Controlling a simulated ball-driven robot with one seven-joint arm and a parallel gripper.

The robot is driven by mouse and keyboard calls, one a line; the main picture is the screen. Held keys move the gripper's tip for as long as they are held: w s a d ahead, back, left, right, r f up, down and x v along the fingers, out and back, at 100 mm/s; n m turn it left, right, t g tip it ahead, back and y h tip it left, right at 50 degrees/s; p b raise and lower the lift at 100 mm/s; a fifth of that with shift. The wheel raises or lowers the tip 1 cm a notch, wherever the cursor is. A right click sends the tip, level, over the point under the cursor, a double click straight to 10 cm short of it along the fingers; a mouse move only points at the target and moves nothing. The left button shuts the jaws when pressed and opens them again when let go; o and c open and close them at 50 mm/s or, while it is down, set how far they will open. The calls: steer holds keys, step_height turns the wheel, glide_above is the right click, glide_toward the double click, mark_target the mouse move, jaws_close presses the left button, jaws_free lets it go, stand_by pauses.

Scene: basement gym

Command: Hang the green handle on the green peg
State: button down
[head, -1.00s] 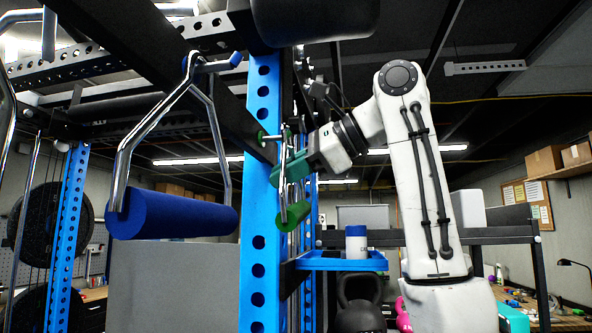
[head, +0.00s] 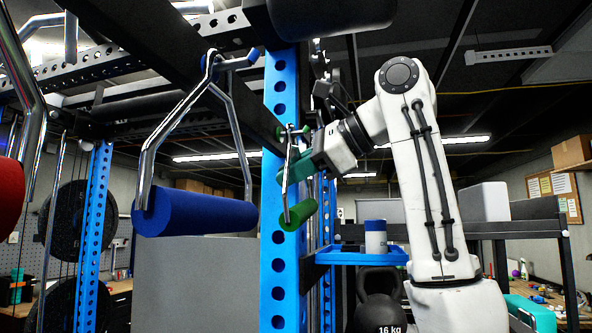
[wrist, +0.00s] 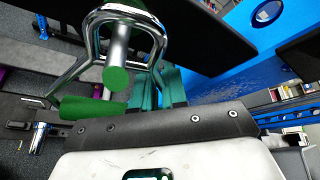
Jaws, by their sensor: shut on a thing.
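The green handle is a bent chrome frame with a green foam grip (head: 298,214); the grip also shows in the wrist view (wrist: 93,108). My gripper (head: 293,168) has teal fingers and is shut on the handle's metal frame, above the grip; the fingers show in the wrist view (wrist: 168,90). The green peg (head: 280,132) sticks out from the dark beam beside the blue upright. In the wrist view, its round green end (wrist: 117,78) lies inside the chrome loop, and the loop's top crosses near the peg's base. I cannot tell whether the frame rests on the peg.
A blue handle (head: 195,212) hangs from a blue peg (head: 240,62) at left. A red grip (head: 10,195) is at the left edge. The blue upright (head: 280,270) stands close behind the green handle. A blue shelf (head: 352,257) with a cup (head: 375,238) is at right.

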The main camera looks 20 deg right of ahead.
steer(key=shift+w+a+f, duration=0.15)
steer(key=shift+a+f, duration=0.1)
steer(key=shift+f, duration=0.05)
steer(key=shift+w+a+f, duration=0.1)
steer(key=shift+w+a, duration=0.05)
steer(key=shift+a, duration=0.15)
steer(key=c, duration=1.1)
jaws_free()
steer(key=shift+d+r, duration=0.25)
steer(key=shift+r, duration=0.05)
steer(key=b+v, duration=0.3)
steer(key=v, duration=0.7)
steer(key=shift+s+b, duration=0.3)
steer(key=shift+d, duration=0.2)
